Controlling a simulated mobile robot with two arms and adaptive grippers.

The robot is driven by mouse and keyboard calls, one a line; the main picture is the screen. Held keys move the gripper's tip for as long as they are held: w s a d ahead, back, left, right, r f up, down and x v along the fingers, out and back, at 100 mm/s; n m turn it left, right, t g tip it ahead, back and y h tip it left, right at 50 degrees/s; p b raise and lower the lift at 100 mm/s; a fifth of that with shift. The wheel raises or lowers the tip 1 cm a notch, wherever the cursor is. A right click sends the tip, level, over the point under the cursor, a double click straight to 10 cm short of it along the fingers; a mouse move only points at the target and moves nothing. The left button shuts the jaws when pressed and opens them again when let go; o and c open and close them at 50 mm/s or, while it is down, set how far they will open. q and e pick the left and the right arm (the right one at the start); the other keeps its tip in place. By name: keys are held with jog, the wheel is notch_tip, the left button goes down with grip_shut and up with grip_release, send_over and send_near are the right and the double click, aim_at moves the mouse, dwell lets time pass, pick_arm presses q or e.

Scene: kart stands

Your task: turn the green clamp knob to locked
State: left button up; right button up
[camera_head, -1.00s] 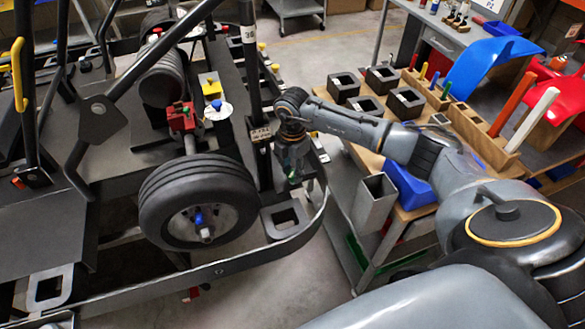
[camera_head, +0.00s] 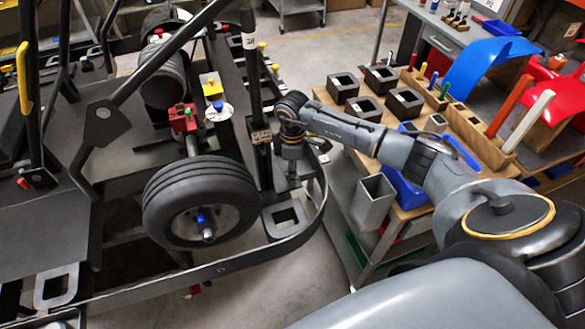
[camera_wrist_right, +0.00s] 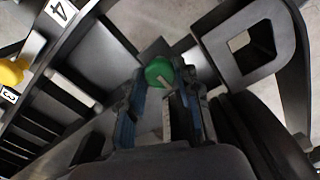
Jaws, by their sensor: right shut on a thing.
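The green clamp knob (camera_wrist_right: 157,72) is round and shows between the fingertips in the right wrist view, with a pale mark near its lower edge. My right gripper (camera_wrist_right: 160,84) is shut on it, with one finger on each side. In the head view my right gripper (camera_head: 292,172) points down beside the dark upright post, right of the kart's wheel. There the wrist and fingers hide most of the knob. Whether the knob stands at locked cannot be read. My left gripper is not in view.
The kart's wheel (camera_head: 202,202) and curved dark rail (camera_head: 272,241) lie left of and below the gripper. A black square bracket (camera_head: 285,216) sits just below it. A wooden-topped cart (camera_head: 404,214) with a grey square tube (camera_head: 371,201) stands to the right.

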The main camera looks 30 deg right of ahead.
dwell(0.4)
jog(key=o, duration=1.2)
jog(key=shift+c, duration=0.2)
notch_tip(320, 180, up, 12)
